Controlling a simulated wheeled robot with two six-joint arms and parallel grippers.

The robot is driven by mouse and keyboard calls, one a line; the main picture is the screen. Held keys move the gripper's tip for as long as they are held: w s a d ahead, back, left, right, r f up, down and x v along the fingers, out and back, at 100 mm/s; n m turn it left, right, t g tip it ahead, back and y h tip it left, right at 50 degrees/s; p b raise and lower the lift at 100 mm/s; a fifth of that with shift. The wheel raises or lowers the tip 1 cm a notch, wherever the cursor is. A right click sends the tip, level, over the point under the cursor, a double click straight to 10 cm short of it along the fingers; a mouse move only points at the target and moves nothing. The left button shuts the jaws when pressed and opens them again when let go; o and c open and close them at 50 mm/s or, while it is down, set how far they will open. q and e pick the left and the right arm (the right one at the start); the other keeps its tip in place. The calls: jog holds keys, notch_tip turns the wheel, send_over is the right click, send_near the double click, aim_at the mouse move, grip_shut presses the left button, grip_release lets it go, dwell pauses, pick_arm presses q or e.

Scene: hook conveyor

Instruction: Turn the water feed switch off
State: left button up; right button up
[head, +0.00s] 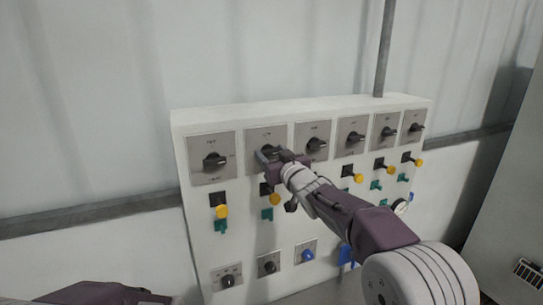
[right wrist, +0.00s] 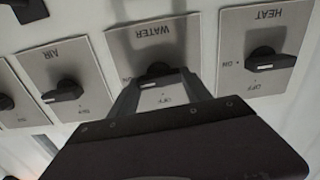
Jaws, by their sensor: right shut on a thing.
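The water switch is a black rotary knob (right wrist: 158,70) on a grey plate marked WATER (right wrist: 150,38), upside down in the right wrist view. In the head view, its plate (head: 262,134) is second from the left in the panel's top row. My right gripper (head: 268,154) is shut on this knob, with one finger on each side; its fingers also show in the right wrist view (right wrist: 158,88). The fingers hide part of the knob, so its exact angle is hard to tell. OFF and ON are printed by the knob. My left gripper is not in view; only a purple arm part shows at bottom left.
The HEAT switch (right wrist: 265,60) and AIR switch (right wrist: 62,92) flank the water switch closely.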

jog(key=n+b, duration=0.1)
jog(key=n, duration=0.2)
jog(key=shift+f+b, duration=0.2)
jog(key=shift+b, duration=0.15)
jog(key=n+b, duration=0.1)
jog(key=n, duration=0.3)
jog(key=shift+a+n+b, duration=0.1)
jog(key=shift+n+b, duration=0.2)
jog(key=shift+b, duration=0.1)
jog(key=n+b, duration=0.1)
jog(key=n, duration=0.4)
jog(key=shift+f+b, duration=0.1)
jog(key=shift+b, duration=0.2)
jog(key=shift+a+n+b, duration=0.1)
jog(key=shift+n+b, duration=0.3)
jog(key=shift+n, duration=1.9)
jog(key=shift+f, duration=0.15)
jog(key=o, duration=1.4)
jog(key=shift+s, duration=0.1)
jog(key=shift+c, duration=0.2)
jog(key=shift+s+r, duration=0.1)
jog(key=shift+r, duration=0.1)
jog(key=shift+s, duration=0.1)
